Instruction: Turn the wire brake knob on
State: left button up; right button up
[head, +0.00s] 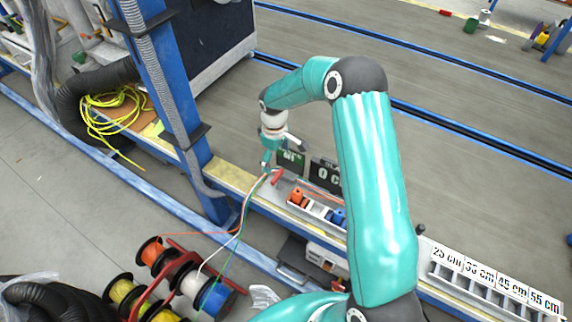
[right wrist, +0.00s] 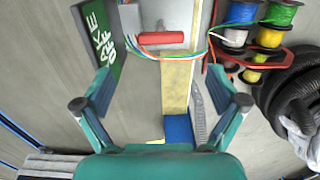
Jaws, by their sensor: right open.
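The wire brake knob is a red bar-shaped handle (head: 278,176) on the bench rail, just below my right gripper (head: 267,160) in the head view. In the right wrist view the red handle (right wrist: 160,38) lies crosswise on a grey plate, ahead of the fingertips and between their lines. A green sign (right wrist: 101,45) with white letters, partly readable as "KE OFF", stands by the left finger. It also shows in the head view (head: 291,160). My left gripper is not in view.
Several coloured wires (head: 243,220) run from the spools (head: 190,283) up past the handle. A black display (head: 326,175) stands right of the green sign. A blue post (head: 180,110) rises to the left. A length-marked tray (head: 490,280) lies at the lower right.

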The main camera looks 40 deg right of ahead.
aim_at(277, 174)
notch_tip(277, 174, down, 8)
jog(key=shift+r, duration=0.1)
dwell(0.4)
